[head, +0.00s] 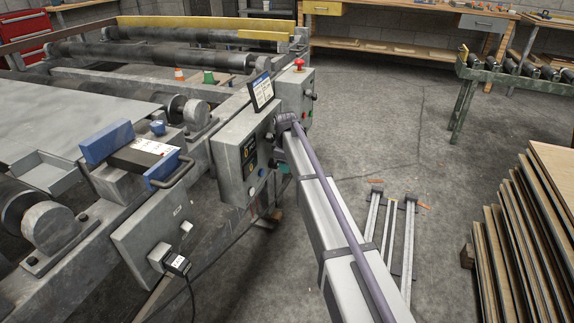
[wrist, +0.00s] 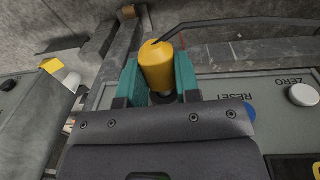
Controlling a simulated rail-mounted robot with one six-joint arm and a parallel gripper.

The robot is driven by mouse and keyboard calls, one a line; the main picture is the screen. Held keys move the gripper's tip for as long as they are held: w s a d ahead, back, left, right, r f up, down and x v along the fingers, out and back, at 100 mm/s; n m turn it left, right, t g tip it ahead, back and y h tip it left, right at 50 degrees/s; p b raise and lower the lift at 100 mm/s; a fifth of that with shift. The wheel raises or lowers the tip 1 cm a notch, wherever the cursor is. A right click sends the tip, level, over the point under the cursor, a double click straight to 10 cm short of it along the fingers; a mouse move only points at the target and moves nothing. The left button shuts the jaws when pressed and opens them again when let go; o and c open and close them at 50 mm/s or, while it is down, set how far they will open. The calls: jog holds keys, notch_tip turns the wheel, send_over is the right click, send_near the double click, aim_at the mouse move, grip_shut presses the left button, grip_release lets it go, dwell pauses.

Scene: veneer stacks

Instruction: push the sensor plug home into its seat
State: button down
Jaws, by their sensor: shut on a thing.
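A yellow cylindrical plug (wrist: 157,66) with a dark cable at its end sits between the teal fingers of my gripper (wrist: 160,88) in the wrist view. I take it to be the sensor plug. My gripper is shut on it, close beside the grey control box (wrist: 275,88). In the head view my arm hides most of the gripper; only a bit of teal (head: 285,168) shows at the box's right side. The plug cannot be made out there. I cannot identify the seat in either view, nor tell whether the plug touches it.
The control box has a white knob (wrist: 304,95) marked ZERO, a RESET label and a blue button (wrist: 249,111). A grey box (head: 150,235) with a black labelled connector (head: 177,264) stands at lower left. Stacked veneer sheets (head: 545,215) stand at right.

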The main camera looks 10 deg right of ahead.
jog(key=shift+w+a+r, duration=0.25)
jog(key=shift+w+a, duration=0.55)
jog(key=shift+w, duration=0.15)
jog(key=shift+s+d, duration=0.3)
jog(key=shift+s, duration=0.05)
dwell(0.5)
jog(key=shift+a+f+g+y, duration=0.15)
jog(key=shift+f+g+y, duration=0.15)
jog(key=shift+y, duration=0.1)
jog(key=shift+s, duration=0.4)
jog(key=shift+w+a+r, duration=0.1)
jog(key=shift+w+a, duration=0.05)
jog(key=shift+a, duration=0.05)
dwell(0.8)
jog(key=shift+d, duration=0.1)
jog(key=shift+s+d+g, duration=0.3)
jog(key=shift+s+d, duration=0.35)
jog(key=shift+d, duration=0.15)
